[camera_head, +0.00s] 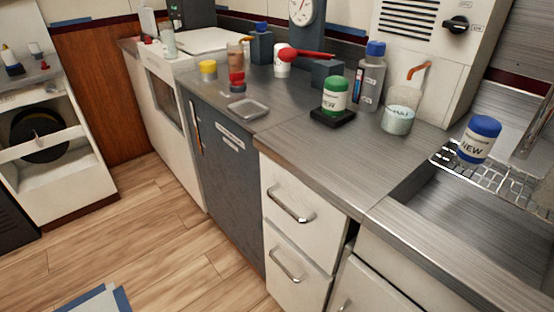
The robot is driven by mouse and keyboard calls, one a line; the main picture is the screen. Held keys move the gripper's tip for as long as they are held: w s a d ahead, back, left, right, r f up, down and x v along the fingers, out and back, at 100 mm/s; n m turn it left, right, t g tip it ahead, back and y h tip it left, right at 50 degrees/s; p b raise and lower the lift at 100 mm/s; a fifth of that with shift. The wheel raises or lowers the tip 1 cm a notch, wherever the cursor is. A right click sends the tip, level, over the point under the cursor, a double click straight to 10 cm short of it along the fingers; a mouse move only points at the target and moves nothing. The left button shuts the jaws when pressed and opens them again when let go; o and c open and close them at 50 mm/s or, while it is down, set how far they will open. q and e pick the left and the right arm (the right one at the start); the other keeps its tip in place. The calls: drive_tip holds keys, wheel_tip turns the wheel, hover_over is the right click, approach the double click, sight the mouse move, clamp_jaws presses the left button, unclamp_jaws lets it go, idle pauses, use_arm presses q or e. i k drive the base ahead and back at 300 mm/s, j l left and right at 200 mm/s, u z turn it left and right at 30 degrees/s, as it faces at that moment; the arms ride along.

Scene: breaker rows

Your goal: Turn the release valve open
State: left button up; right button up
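A red lever-like handle (308,55) with a rounded left end lies roughly level at the back of the steel counter, by a dark grey-blue block (326,74). It looks like the release valve, but no readable label confirms this. A round white dial gauge (302,11) stands behind it on a grey-blue post. A black knob (457,25) sits on a white vented panel (410,50) at the upper right. Neither of my grippers is in view.
A green-labelled jar (336,96), a blue-capped bottle (370,78) and a beaker (399,110) stand in front and to the right. A small metal tray (246,108) lies left. A sink (470,215) with a rack and blue-lidded jar (479,140) is at right. Open wooden floor (165,245) lies at lower left.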

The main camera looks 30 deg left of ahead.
sight(237, 78)
drive_tip(key=u, duration=1.25)
drive_tip(key=i+j+u, duration=0.1)
drive_tip(key=j, duration=0.25)
drive_tip(key=i+j+u, duration=0.1)
drive_tip(key=i+j, duration=0.15)
